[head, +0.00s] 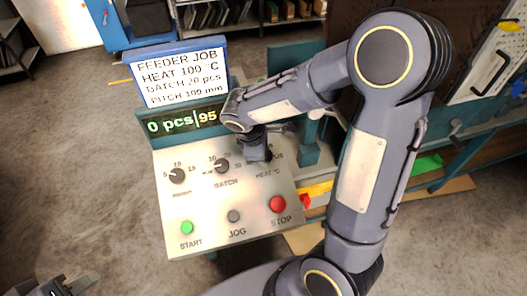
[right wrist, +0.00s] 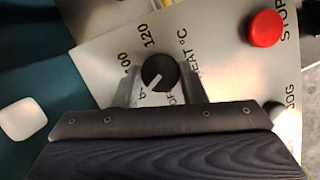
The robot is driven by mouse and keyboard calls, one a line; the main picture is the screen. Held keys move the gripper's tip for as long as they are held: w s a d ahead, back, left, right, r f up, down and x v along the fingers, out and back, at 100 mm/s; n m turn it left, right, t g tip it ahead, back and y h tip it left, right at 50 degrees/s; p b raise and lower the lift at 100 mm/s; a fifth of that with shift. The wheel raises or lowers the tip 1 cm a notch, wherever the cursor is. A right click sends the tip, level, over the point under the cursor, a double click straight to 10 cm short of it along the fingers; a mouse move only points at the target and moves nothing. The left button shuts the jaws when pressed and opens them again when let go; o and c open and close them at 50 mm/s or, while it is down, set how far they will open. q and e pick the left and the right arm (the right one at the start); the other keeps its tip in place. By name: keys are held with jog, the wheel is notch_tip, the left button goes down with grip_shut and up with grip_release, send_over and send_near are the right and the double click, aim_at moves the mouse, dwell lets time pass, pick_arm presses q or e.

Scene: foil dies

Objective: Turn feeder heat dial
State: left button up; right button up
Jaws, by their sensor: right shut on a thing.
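The heat dial (right wrist: 160,72) is a round black knob with a white pointer line, seen in the right wrist view between two metal fingers. Its pointer slants down and left; numbers including 120 stand left of it. My right gripper (right wrist: 161,92) is shut on the dial. In the head view the right gripper (head: 258,158) covers most of the dial. The feeder display (head: 180,122) reads 0 pcs and 95. My left gripper (head: 68,286) is partly cut off at the bottom left, away from the panel.
The panel (head: 200,206) also carries a pitch dial (head: 177,176), a batch dial (head: 222,166), a green start button (head: 187,228), a dark jog button (head: 233,216) and a red stop button (head: 278,204). My right arm blocks the view right of the panel. Open floor lies to the left.

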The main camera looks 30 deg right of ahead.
jog(key=o, duration=1)
jog(key=v, duration=0.8)
jog(key=s+r+m+t+y, duration=0.1)
jog(key=s+m+y, duration=0.1)
jog(key=s+m, duration=0.2)
jog(key=s+a+r+m+t+y, duration=0.1)
jog(key=s+m+t+y, duration=0.1)
jog(key=s+m, duration=0.3)
jog(key=s+r+m+t+y, duration=0.1)
jog(key=s+m+y, duration=0.2)
jog(key=s, duration=0.4)
jog(key=shift+a+m+t, duration=0.2)
jog(key=shift+m+t, duration=0.1)
jog(key=shift+m, duration=0.4)
